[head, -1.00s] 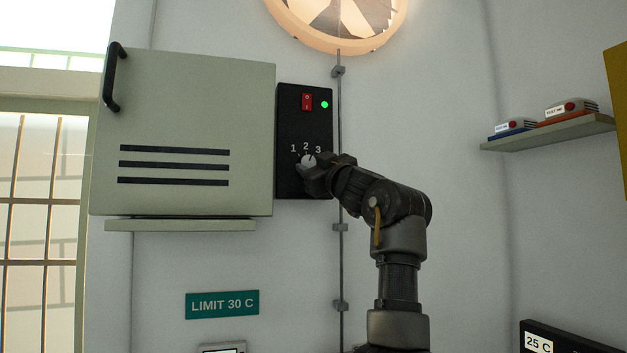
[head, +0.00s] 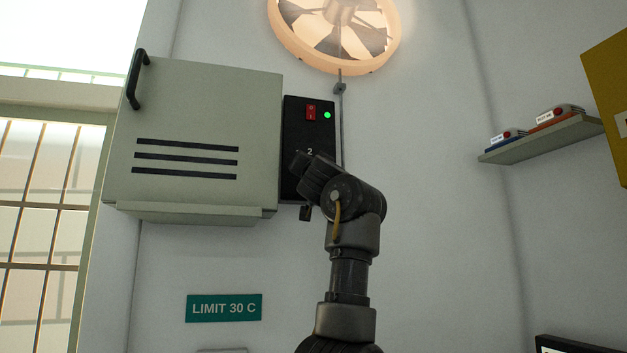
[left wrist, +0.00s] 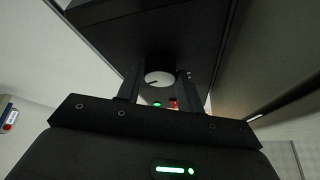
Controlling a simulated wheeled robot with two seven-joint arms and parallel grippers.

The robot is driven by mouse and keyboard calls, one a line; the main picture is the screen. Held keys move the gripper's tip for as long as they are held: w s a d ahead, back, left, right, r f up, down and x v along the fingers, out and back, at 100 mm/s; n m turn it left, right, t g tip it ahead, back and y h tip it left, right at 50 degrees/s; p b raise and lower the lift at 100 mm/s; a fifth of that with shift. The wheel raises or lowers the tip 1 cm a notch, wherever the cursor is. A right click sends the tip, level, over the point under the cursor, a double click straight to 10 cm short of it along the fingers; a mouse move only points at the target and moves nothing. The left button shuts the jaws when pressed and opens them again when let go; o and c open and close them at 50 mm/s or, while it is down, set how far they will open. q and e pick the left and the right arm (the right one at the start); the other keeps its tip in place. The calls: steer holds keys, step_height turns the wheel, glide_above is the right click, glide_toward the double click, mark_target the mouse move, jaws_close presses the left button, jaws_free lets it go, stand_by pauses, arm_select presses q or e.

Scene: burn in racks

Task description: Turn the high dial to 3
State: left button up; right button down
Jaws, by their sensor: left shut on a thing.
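The black control panel (head: 294,118) is on the wall, right of the pale cabinet. It carries a red switch (head: 311,112) and a lit green lamp (head: 327,115). Only the numeral 2 shows above my left gripper (head: 302,168), which covers the dial and the other numerals in the head view. In the left wrist view, the pale round dial (left wrist: 158,78) sits between the two fingers of my left gripper (left wrist: 162,88), which is shut on it. A short dark mark shows on the dial, but I cannot tell which number it points to. My right gripper is not in view.
The pale cabinet (head: 205,105) with a dark handle (head: 137,80) stands out from the wall close left of the panel. A round lit fan (head: 335,30) is above. A shelf (head: 545,140) with small devices is at right. The wall between is clear.

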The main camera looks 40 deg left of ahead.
arm_select(q)
steer(key=shift+s+m+t+h+b, duration=0.1)
steer(key=shift+m+t+h+b, duration=0.45)
steer(key=shift+m, duration=0.75)
steer(key=shift+r, duration=0.1)
steer(key=o, duration=1)
steer(key=b+v, duration=0.3)
steer(key=v, duration=0.2)
steer(key=b+v, duration=0.4)
steer(key=v, duration=0.1)
steer(key=shift+s+d, duration=0.3)
steer(key=shift+s, duration=0.05)
